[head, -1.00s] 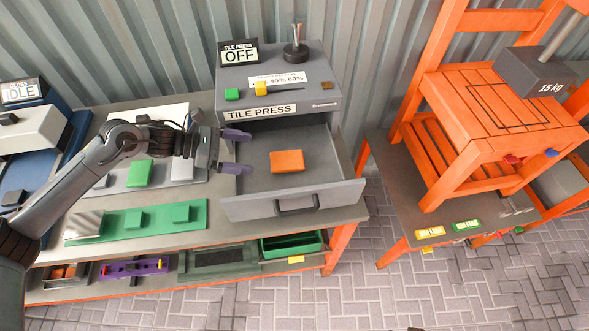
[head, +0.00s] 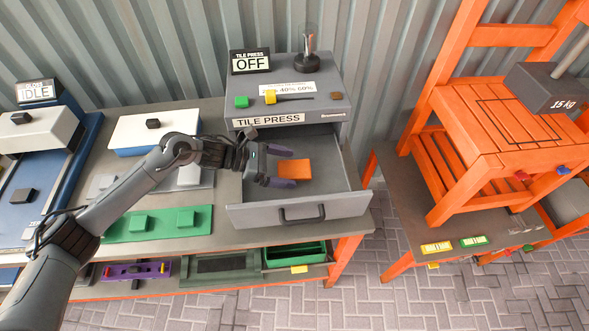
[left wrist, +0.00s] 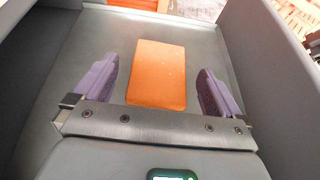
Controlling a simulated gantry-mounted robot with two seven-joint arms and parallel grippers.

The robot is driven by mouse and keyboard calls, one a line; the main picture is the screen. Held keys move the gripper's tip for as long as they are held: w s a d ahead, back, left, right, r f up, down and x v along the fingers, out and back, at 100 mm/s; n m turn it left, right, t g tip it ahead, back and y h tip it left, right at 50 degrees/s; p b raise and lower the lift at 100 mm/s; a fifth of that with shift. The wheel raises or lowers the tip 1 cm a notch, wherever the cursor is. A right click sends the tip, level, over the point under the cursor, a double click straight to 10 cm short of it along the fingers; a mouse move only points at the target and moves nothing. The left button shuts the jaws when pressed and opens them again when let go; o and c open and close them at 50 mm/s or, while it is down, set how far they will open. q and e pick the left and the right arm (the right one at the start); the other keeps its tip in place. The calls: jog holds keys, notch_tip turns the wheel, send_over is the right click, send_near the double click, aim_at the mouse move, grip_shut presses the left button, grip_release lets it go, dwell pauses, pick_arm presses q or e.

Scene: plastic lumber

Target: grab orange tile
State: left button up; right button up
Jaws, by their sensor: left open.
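The orange tile (head: 295,169) lies flat in the open drawer (head: 341,193) of the grey tile press (head: 290,117). My left gripper (head: 282,168) reaches into the drawer from the left, with its purple fingers open. In the left wrist view, the tile (left wrist: 157,74) lies between and ahead of the two fingers (left wrist: 160,92). A gap shows on each side of it, and neither finger appears to touch it. My right gripper is not in view.
The drawer walls (left wrist: 261,62) stand close around my left gripper. The press body rises behind the drawer, with an OFF sign (head: 250,62) on top. A green board (head: 155,224) lies on the table to the left. An orange chair-like frame (head: 490,120) stands at the right.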

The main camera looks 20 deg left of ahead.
pick_arm(q)
jog(key=shift+w+d+f, duration=0.1)
jog(key=shift+w+d, duration=0.05)
jog(key=shift+d, duration=0.05)
jog(key=shift+c, duration=0.2)
jog(key=c, duration=1)
